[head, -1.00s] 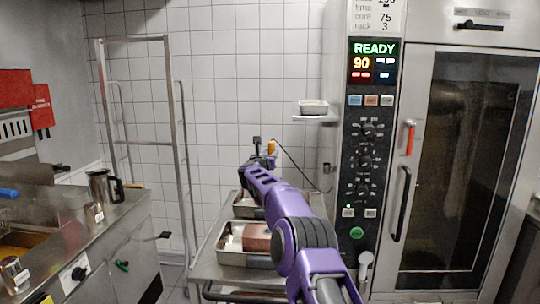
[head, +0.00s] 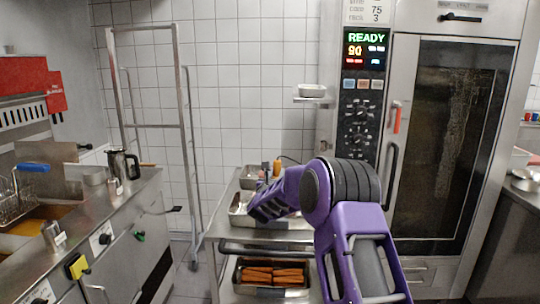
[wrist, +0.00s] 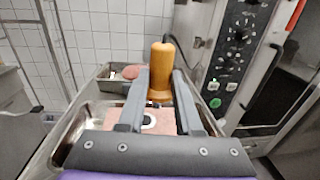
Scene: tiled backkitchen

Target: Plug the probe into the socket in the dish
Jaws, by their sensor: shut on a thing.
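My gripper (wrist: 162,78) is shut on the probe (wrist: 162,62), an orange handle held upright between the grey fingers. A dark cable runs from it to the right. In the head view the probe (head: 277,167) shows as a small orange piece beyond my purple wrist. Below the gripper in the wrist view is a metal dish (wrist: 73,137) with a pink block (wrist: 180,115). A white ring with a dark centre, apparently the socket (wrist: 149,121), lies on the block. The probe is apart from it; its lower tip is hidden. The dish (head: 236,208) is partly covered by my arm in the head view.
A second metal dish (wrist: 104,82) with a pink piece stands behind. The cart's lower shelf holds a tray (head: 240,272) of orange-brown sticks. The oven's control panel (head: 359,125) stands close on the right. An empty rack frame (head: 183,130) stands left.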

